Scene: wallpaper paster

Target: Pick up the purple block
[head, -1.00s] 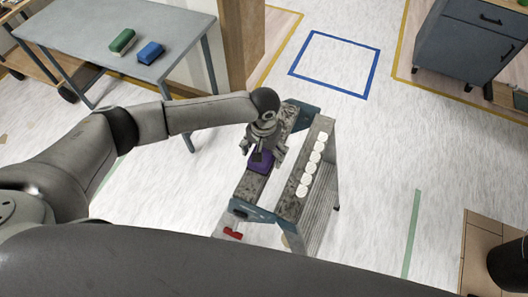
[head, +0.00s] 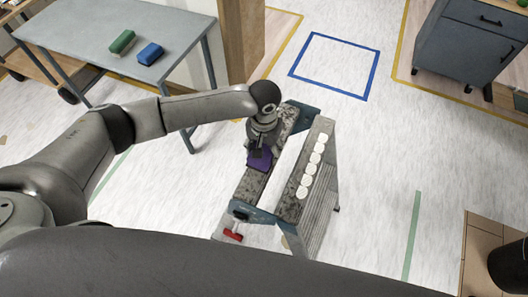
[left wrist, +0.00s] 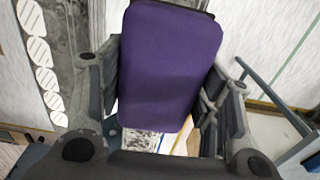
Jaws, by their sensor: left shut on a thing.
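The purple block (head: 260,158) is at the left beam of the grey and teal workbench-like stand (head: 291,206) in the head view. My left gripper (head: 260,150) reaches down from above and is shut on the block. In the left wrist view the purple block (left wrist: 170,65) fills the space between the two fingers of my left gripper (left wrist: 160,95), one finger along each side. Whether the block still touches the beam cannot be told. My right gripper is not in view.
White round discs (head: 310,165) line the stand's right beam. A grey table (head: 110,30) at upper left holds a green block (head: 123,42) and a blue block (head: 150,54). A blue taped square (head: 335,66) marks clear floor. A grey cabinet (head: 470,45) stands at upper right.

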